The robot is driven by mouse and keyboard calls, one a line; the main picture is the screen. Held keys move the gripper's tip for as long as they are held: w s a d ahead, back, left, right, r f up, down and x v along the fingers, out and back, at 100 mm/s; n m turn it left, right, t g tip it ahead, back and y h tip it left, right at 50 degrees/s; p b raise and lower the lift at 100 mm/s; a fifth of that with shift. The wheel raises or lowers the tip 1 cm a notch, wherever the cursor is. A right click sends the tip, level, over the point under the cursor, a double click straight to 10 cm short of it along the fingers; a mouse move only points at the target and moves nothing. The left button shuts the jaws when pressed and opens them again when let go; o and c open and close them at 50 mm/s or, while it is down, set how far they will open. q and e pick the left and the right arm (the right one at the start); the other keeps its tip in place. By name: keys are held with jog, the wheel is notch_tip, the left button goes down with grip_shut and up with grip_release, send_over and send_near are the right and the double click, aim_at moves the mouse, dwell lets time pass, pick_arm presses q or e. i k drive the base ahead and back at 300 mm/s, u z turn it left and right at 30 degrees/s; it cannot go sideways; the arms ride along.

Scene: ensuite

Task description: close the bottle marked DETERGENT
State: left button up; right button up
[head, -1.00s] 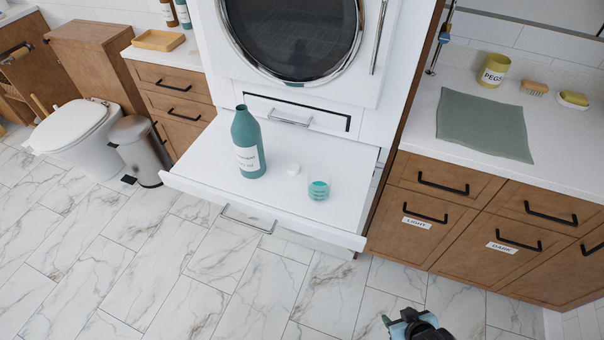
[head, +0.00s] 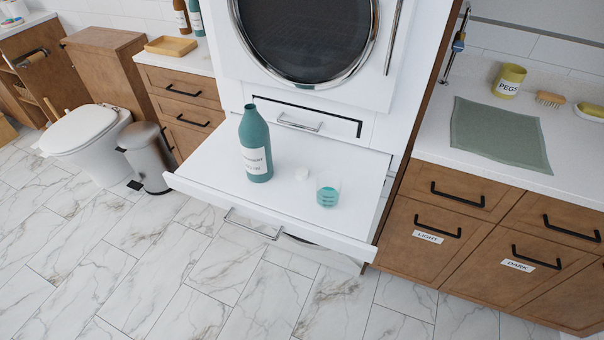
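A teal bottle (head: 255,148) with a white label stands upright on the pulled-out white shelf (head: 215,172) below the washing machine. Its mouth looks open, with no cap on it. The label's text is too small to read surely. Neither of my grippers is in view.
The machine (head: 305,45) rises behind the shelf. A counter with a green cloth (head: 498,134) and a PEGS pot (head: 509,82) is at right. A grey bin (head: 145,155) and a toilet (head: 85,130) stand at left. The tiled floor in front is clear.

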aim_at(254, 131)
jog(key=k, duration=0.5)
jog(key=u, duration=1.8)
jog(key=i, duration=1.4)
jog(key=z, duration=2.1)
